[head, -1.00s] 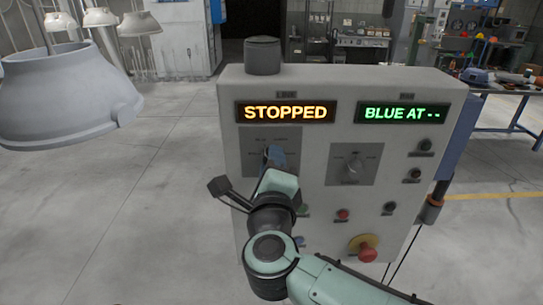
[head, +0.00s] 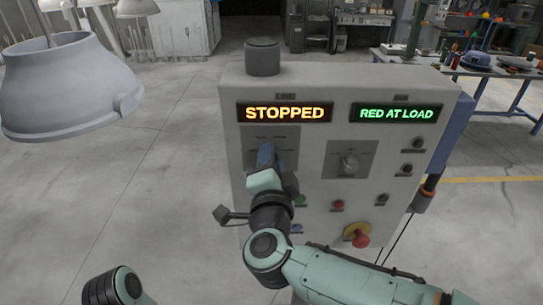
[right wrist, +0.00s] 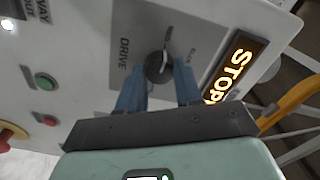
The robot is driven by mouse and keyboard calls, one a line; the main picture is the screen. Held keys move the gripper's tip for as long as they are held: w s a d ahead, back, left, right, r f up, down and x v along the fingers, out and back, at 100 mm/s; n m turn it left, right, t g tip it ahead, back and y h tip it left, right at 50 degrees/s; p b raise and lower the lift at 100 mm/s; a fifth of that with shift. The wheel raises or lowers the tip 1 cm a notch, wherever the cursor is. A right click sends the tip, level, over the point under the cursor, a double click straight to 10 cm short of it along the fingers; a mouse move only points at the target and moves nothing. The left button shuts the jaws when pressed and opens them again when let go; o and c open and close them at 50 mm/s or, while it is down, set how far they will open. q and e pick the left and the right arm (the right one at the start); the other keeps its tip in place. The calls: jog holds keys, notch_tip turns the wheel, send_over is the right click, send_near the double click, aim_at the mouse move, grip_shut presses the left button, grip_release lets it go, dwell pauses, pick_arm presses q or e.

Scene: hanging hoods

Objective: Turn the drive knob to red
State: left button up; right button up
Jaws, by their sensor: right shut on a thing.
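The drive knob (right wrist: 158,66) is a dark round knob with a light pointer line, on a grey plate marked DRIVE in the right wrist view. My right gripper (right wrist: 160,86) is shut on it, with its blue fingers on either side. In the head view my right gripper (head: 266,156) covers the knob on the left plate of the control panel (head: 320,88). I cannot read which mark the pointer faces. The left display (head: 285,113) reads STOPPED in orange. The right display (head: 397,114) reads RED AT LOAD in green. My left gripper is out of view.
A second knob (head: 348,163) sits on the right plate. Several push buttons and a red mushroom button (head: 360,238) are lower on the panel. A large grey hood (head: 65,88) hangs at the left. The floor left of the panel is clear.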

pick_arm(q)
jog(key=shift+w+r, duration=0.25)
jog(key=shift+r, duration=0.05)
pick_arm(e)
jog(key=shift+n, duration=0.5)
jog(key=o, duration=1)
jog(key=shift+o, duration=0.2)
jog(key=shift+s, duration=0.15)
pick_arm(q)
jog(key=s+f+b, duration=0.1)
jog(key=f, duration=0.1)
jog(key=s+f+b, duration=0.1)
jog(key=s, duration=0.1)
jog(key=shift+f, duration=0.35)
pick_arm(e)
jog(key=s, duration=1.3)
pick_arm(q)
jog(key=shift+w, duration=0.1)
